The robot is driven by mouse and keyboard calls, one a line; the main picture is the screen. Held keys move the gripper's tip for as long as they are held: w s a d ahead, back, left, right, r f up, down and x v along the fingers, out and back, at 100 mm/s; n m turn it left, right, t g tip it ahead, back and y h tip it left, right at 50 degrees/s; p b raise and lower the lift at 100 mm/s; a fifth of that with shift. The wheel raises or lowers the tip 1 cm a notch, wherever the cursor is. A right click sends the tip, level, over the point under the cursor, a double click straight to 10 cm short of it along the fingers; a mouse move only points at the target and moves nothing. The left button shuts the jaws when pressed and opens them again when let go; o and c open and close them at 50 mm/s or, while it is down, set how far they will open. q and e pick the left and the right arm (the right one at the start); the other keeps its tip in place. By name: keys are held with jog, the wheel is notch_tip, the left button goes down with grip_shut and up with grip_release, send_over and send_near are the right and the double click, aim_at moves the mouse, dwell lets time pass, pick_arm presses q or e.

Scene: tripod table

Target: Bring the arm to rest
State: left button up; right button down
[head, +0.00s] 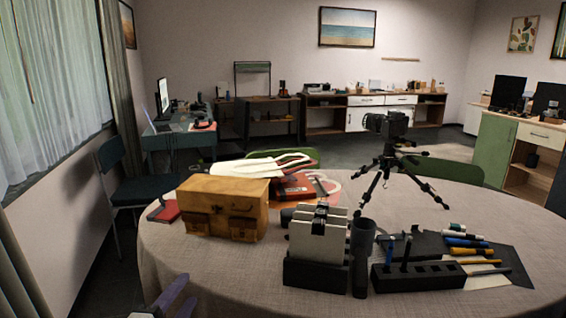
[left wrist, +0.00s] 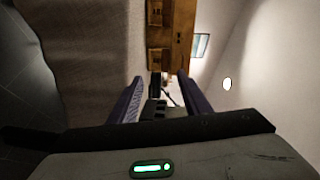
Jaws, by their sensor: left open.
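My left gripper (head: 178,294) shows only in part at the bottom edge of the head view, low at the table's near left edge. It is open, with nothing between its purple-grey fingers. In the left wrist view the two fingers (left wrist: 160,88) stand apart, with the brown box (left wrist: 168,40) beyond them. My right gripper is in neither view. The round table (head: 190,270) has a light cloth and lies beyond the left gripper.
The brown box (head: 225,207) stands on the table's left side. A black holder with pale upright items (head: 318,240), a dark pen block (head: 420,276) and several pens stand near the front. A camera on a tripod (head: 388,165) stands farther back. A curtained window (head: 45,90) is left.

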pick_arm(q)
jog(key=s+d+f+n+g, duration=0.3)
jog(key=s+f+n, duration=0.5)
jog(key=s, duration=0.7)
jog(key=s+d+f+n+g+p, duration=0.1)
jog(key=s+d+f+n+g, duration=0.2)
jog(key=s+f, duration=1)
jog(key=s+n+g, duration=0.2)
jog(key=n, duration=0.2)
jog(key=shift+d+f+n, duration=0.15)
jog(key=shift+f+n, duration=0.15)
jog(key=shift+n, duration=0.1)
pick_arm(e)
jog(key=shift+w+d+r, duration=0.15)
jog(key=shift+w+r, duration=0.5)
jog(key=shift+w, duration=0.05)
pick_arm(q)
jog(key=shift+s, duration=0.1)
